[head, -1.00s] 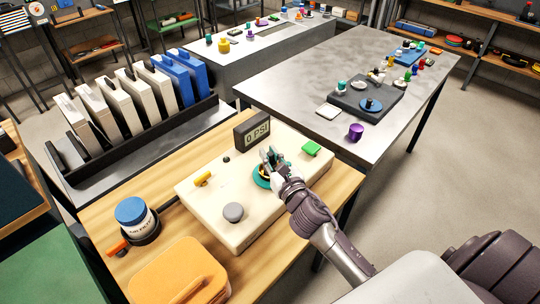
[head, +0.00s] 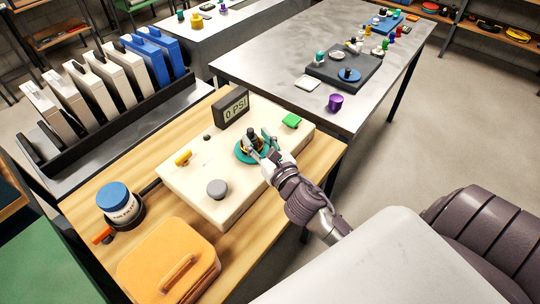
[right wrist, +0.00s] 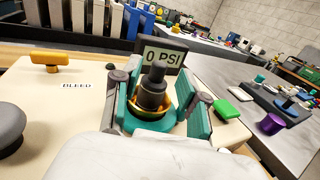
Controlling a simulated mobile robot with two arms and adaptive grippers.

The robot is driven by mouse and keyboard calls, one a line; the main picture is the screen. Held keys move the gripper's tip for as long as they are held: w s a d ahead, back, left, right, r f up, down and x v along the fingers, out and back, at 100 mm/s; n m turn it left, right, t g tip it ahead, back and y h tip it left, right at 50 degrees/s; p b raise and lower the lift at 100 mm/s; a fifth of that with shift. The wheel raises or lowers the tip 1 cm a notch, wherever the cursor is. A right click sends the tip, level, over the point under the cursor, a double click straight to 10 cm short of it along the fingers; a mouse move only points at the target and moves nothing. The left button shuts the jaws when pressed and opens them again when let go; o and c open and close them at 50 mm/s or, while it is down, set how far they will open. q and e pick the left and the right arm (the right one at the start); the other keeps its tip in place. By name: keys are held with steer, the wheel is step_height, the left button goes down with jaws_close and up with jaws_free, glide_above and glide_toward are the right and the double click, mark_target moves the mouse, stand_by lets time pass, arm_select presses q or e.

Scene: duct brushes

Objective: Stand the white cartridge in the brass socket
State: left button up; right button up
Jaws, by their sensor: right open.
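A teal ring (head: 240,154) sits on the cream panel, with a yellow-brass socket rim (right wrist: 136,104) inside it. A dark stepped plug (right wrist: 153,92) stands upright in the brass rim; it also shows in the head view (head: 253,136). My right gripper (head: 261,140) is open at the ring, its fingers on either side of the plug with gaps between. A white-bodied jar with a blue lid (head: 113,195) stands in a dark holder at the panel's left; I cannot tell whether it is the white cartridge. My left gripper is not in view.
The cream panel (head: 240,195) carries a 0 PSI display (head: 232,108), a yellow handle (head: 183,158), a grey knob (head: 217,189) and a green block (head: 291,121). An orange case (head: 165,255) lies in front. A rack (head: 110,128) of white and blue slabs stands behind left.

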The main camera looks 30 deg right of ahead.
steer(key=s+b, duration=0.1)
steer(key=s, duration=0.6)
steer(key=shift+s+a, duration=0.2)
steer(key=shift+s, duration=0.2)
